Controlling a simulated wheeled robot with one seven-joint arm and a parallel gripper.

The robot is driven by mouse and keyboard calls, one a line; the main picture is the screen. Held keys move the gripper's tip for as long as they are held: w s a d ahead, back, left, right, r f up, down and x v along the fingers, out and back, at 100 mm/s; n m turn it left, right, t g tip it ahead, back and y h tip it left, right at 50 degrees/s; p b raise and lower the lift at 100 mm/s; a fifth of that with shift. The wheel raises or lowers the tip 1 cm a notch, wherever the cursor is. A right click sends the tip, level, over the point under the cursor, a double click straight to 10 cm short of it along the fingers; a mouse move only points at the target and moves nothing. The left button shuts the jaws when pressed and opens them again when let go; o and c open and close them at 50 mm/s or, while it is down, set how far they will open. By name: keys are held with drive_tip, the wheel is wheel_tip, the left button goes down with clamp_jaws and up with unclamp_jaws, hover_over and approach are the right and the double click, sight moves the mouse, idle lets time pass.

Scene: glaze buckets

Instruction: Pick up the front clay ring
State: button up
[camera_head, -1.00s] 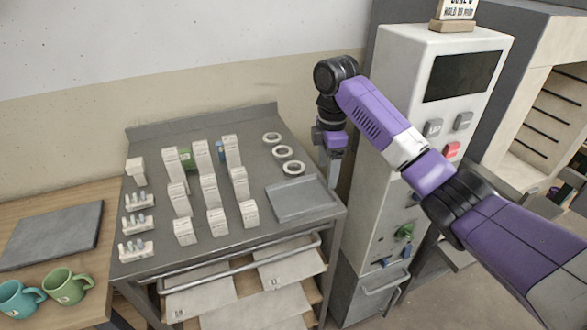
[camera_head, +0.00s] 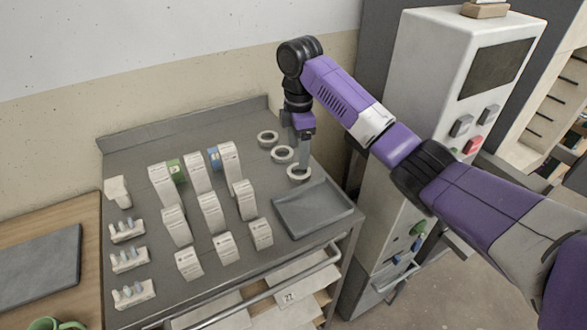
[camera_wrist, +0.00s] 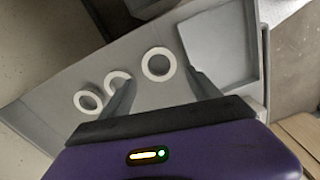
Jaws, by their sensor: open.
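Three pale clay rings lie in a row on the grey cart top. The front clay ring (camera_head: 299,179) is the one nearest the tray; the middle ring (camera_head: 275,158) and back ring (camera_head: 261,139) are behind it. My gripper (camera_head: 301,162) points down over the front ring and hides part of its far side in the head view. In the wrist view the front ring (camera_wrist: 158,50) shows whole, ahead of and between the two open fingers (camera_wrist: 161,78). The left finger partly covers the middle ring (camera_wrist: 113,75). Nothing is held. The exact fingertip height is unclear.
A shallow grey tray (camera_head: 328,224) lies just in front of the rings. Several white boxes (camera_head: 211,213) stand in rows to the left. A tall white cabinet (camera_head: 420,60) stands close on the right. The cart's raised back edge (camera_head: 180,125) borders the wall.

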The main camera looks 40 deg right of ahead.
sight(298, 176)
drive_tip(key=shift+f+p, duration=0.75)
drive_tip(key=shift+f, duration=2.65)
drive_tip(key=shift+c, duration=0.2)
drive_tip(key=c, duration=1.1)
